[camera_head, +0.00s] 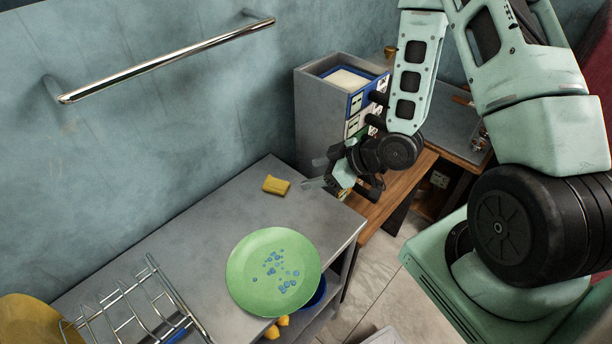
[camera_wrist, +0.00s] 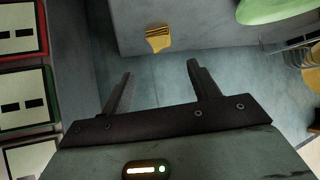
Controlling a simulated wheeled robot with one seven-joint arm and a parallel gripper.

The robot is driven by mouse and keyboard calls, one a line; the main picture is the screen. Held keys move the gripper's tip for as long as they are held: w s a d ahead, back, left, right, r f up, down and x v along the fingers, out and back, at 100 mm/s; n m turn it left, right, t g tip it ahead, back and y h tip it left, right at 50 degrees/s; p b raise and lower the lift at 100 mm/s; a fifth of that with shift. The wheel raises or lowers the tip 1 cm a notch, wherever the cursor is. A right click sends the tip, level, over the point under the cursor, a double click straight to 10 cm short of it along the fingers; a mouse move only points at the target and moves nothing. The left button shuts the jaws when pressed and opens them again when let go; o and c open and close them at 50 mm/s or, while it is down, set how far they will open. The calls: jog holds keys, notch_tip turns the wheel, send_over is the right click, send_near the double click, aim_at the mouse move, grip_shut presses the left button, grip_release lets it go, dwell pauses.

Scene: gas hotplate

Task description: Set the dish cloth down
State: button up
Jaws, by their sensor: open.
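The dish cloth (camera_head: 276,185) is a small folded yellow cloth lying on the grey counter (camera_head: 215,216), toward its far end. It also shows in the wrist view (camera_wrist: 158,39), at the top middle beyond the fingertips. My gripper (camera_head: 317,172) is just to the right of the cloth, apart from it, near the counter's far right corner. In the wrist view my gripper (camera_wrist: 160,70) has its two fingers spread, with nothing between them.
A green plate with blue dots (camera_head: 250,262) sits at the counter's right edge. A wire dish rack (camera_head: 130,310) stands nearer. A metal towel bar (camera_head: 170,62) is on the wall, empty. A grey cabinet (camera_head: 313,110) stands behind my gripper. Counter between cloth and rack is clear.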

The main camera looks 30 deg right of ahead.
jog(key=s+a+r+g+h, duration=0.4)
jog(key=s+a+r+h, duration=0.1)
jog(key=a+r, duration=0.5)
jog(key=s+a+r+g, duration=0.2)
jog(key=s+r, duration=0.2)
jog(key=s, duration=0.3)
jog(key=s+a+r+g+h, duration=0.1)
jog(key=s+r, duration=0.4)
jog(key=s, duration=0.3)
jog(key=shift+a+g, duration=0.4)
